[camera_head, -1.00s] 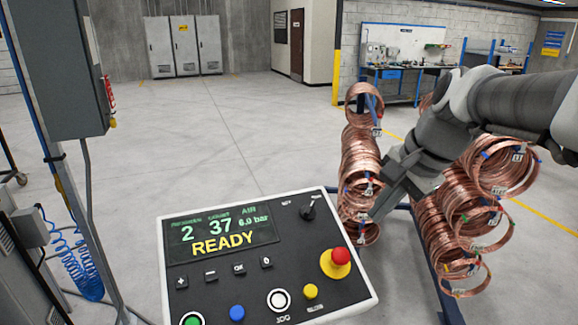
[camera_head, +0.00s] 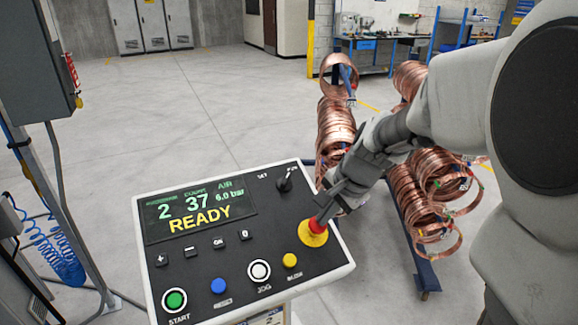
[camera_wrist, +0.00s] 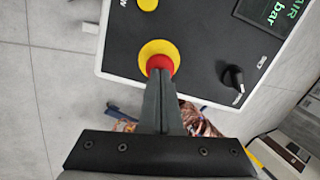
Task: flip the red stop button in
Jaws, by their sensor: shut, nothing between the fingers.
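The red stop button (camera_head: 317,226) sits on a yellow round base (camera_head: 308,239) at the right side of the control panel (camera_head: 237,282). My gripper (camera_head: 324,214) is shut and empty, with its tips at the top of the red button. In the wrist view the shut fingers (camera_wrist: 160,76) overlap the red button (camera_wrist: 159,63), hiding part of it, with the yellow base (camera_wrist: 152,48) around it. The tips look to be touching the button or very close; I cannot tell whether it is pressed in. The panel display (camera_head: 198,216) reads READY.
A black selector knob (camera_head: 285,183) stands near the button at the panel's far edge. Yellow (camera_head: 290,260), white (camera_head: 259,271), blue (camera_head: 218,286) and green (camera_head: 174,299) buttons line the near side. Copper coils (camera_head: 336,125) hang on a rack behind my arm. Open floor lies behind the panel.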

